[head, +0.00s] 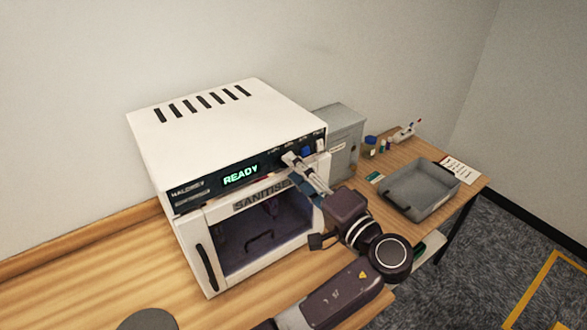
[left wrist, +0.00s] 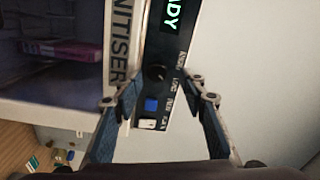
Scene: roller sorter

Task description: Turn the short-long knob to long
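The white sanitiser (head: 225,115) stands on the wooden counter, with a green READY display (head: 241,175) on its dark front panel. In the left wrist view the round black knob (left wrist: 155,73) sits on the panel (left wrist: 168,50), beside small white lettering that includes LONG. Which way the knob points is too dark to tell. My left gripper (head: 293,161) is at the panel's right part and hides the knob in the head view. In the left wrist view its fingers (left wrist: 166,84) are spread, one on each side of the panel near the knob, with nothing between them held. My right gripper is out of view.
Below the knob in the left wrist view are a blue button (left wrist: 152,104) and a white switch (left wrist: 147,123). The sanitiser's glass door (head: 262,235) is below the panel. A grey box (head: 343,135), a grey tray (head: 418,190) and small bottles (head: 370,146) stand to the right.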

